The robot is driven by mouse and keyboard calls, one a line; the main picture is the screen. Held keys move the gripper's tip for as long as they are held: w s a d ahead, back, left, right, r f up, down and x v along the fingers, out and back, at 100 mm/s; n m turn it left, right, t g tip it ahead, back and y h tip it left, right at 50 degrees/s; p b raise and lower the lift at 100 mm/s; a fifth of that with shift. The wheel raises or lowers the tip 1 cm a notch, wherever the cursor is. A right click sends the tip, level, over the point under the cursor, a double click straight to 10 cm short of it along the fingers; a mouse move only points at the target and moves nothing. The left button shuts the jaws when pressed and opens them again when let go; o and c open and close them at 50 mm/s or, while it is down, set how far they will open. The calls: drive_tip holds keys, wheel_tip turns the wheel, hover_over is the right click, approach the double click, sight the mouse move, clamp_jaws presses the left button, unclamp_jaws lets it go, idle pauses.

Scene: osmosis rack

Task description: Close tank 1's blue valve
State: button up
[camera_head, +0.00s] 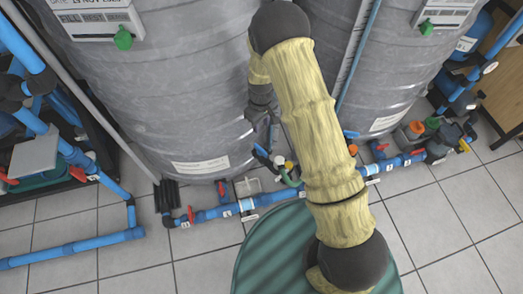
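Two large grey ribbed tanks stand side by side, a left tank (160,80) and a right tank (395,75). I cannot read which is tank 1. A small blue valve lever (262,152) shows low at the right side of the left tank, beside a green-handled fitting (290,180). Another small blue handle (351,134) shows low by the right tank, just right of my arm. My gripper (262,112) is in front of the left tank, above and apart from the first blue lever. Its fingers are dark and small, so I cannot tell whether they are open.
A blue pipe (215,213) with red-handled valves runs along the floor before the tanks. More blue piping (95,244) and a black frame stand at left. Pumps (415,130) and a wooden cabinet (500,85) are at right. Tiled floor (455,220) is clear at lower right.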

sight(261, 149)
wheel_tip(261, 149, down, 17)
drive_tip(key=b, duration=0.5)
drive_tip(key=shift+f+b, duration=0.1)
drive_tip(key=shift+b, duration=0.25)
clamp_jaws()
